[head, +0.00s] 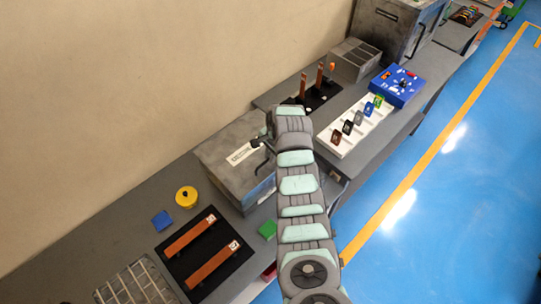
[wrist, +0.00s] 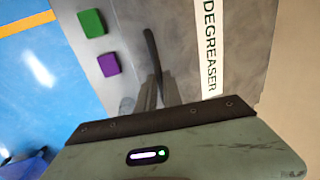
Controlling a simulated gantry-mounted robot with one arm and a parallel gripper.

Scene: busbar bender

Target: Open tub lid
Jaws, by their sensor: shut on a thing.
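The grey tub (head: 225,178) stands on the bench against the wall, with a white label on its lid. The lid looks down on the tub, though my arm hides its right part. In the wrist view the label (wrist: 211,45) reads DEGREASER on the grey lid (wrist: 178,40). A thin dark handle (wrist: 151,45) runs along the lid and meets my fingertips. My gripper (head: 262,143) is at the lid and it also shows in the wrist view (wrist: 157,92), shut on the handle. The exact contact is partly hidden.
A yellow round container (head: 186,197), a blue block (head: 162,220) and a black mat with copper bars (head: 204,250) lie left of the tub. A green block (head: 267,229) sits near the bench edge. A white card rack (head: 352,125) and blue box (head: 397,86) stand beyond.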

